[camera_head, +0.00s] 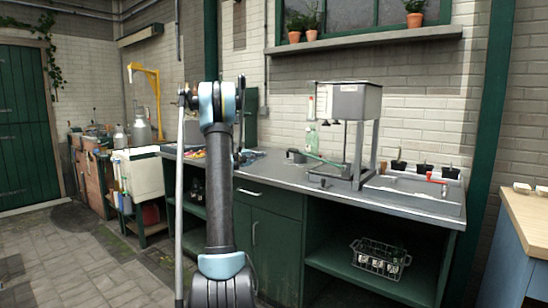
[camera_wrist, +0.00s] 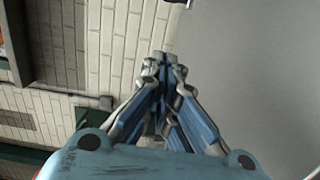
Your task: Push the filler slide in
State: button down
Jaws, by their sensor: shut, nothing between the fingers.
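The filler (camera_head: 348,103) is a grey metal hopper on an upright frame, standing on the right half of the grey counter. A green bar with a dark block (camera_head: 296,156) lies at its left foot; I cannot tell for sure whether this is the slide. My gripper (camera_wrist: 162,65) is shut and empty in the wrist view, its blue and grey fingers together. Behind it are white brick wall and a plain grey surface that I cannot identify. In the head view my arm stands upright left of the filler, and the fingers are not clearly visible.
The counter (camera_head: 275,172) has a sink (camera_head: 415,196) with a red-handled tap (camera_head: 436,178) on the right. Potted seedlings (camera_head: 424,169) and a green bottle (camera_head: 311,138) stand at the back. A wire crate (camera_head: 380,258) sits on the shelf below. A wooden-topped cabinet (camera_head: 525,222) is at far right.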

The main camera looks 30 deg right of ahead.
jog(key=x, duration=1)
jog(key=shift+w+d, duration=0.1)
jog(key=shift+d, duration=0.05)
jog(key=shift+s+d, duration=0.25)
jog(key=shift+s, duration=0.35)
jog(key=shift+s+d, duration=0.2)
jog(key=shift+s, duration=0.4)
jog(key=shift+s+d, duration=0.4)
jog(key=shift+s, duration=0.2)
